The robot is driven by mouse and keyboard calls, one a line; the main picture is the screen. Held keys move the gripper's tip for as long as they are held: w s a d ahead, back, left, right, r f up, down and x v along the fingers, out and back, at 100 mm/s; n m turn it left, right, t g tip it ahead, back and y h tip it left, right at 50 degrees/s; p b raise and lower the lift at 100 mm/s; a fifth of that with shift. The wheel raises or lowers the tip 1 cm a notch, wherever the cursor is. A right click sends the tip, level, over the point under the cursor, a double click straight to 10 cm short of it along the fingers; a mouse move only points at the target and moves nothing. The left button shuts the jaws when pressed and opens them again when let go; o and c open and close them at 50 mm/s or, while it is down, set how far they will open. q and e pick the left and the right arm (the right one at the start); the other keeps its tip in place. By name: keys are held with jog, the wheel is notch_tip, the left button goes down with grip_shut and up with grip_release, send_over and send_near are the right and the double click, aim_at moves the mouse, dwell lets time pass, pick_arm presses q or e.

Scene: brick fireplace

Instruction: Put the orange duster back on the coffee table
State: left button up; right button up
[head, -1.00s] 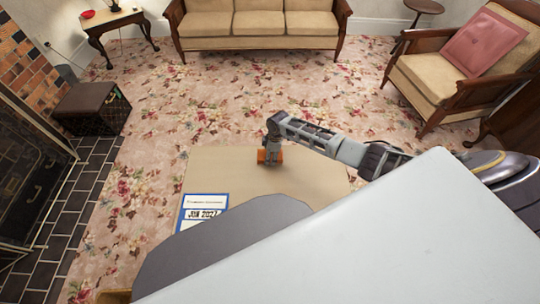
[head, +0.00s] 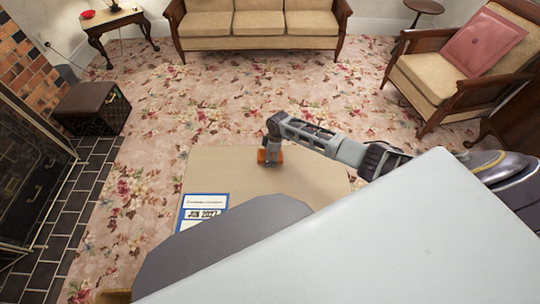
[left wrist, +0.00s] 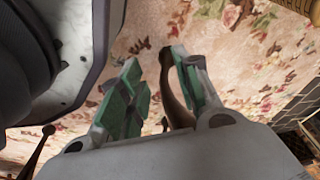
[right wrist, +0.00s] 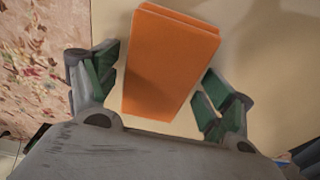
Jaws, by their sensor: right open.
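The orange duster (head: 262,157) sits on the tan top of the coffee table (head: 220,170) in the head view. In the right wrist view the duster (right wrist: 168,62) is an orange block lying between the fingers. My right gripper (head: 271,156) is above it and pointing down; in the right wrist view the right gripper (right wrist: 162,92) is open, with a gap beside the duster on the right. My left gripper (left wrist: 160,88) shows only in its own wrist view, with its fingers apart and a dark curved piece of wood behind them.
A calendar card (head: 203,212) lies on the table's left side. A dark crate (head: 95,108) stands by the fireplace hearth (head: 70,190). A sofa (head: 255,25) and an armchair (head: 465,60) stand at the back. Open floral carpet (head: 220,100) lies between.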

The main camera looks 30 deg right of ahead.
jog(key=shift+r, duration=0.15)
jog(key=shift+d+r, duration=0.1)
jog(key=shift+r, duration=0.5)
pick_arm(q)
jog(key=s+a+f+p, duration=0.2)
jog(key=s+a+f, duration=0.1)
jog(key=s+f, duration=0.1)
jog(key=shift+s+a+p, duration=0.3)
jog(key=shift+s+p, duration=0.05)
jog(key=shift+s, duration=0.05)
pick_arm(e)
notch_tip(320, 180, up, 11)
jog(key=d, duration=0.1)
jog(key=shift+s+d+f, duration=0.2)
jog(key=shift+s, duration=0.2)
pick_arm(q)
jog(key=shift+s, duration=0.15)
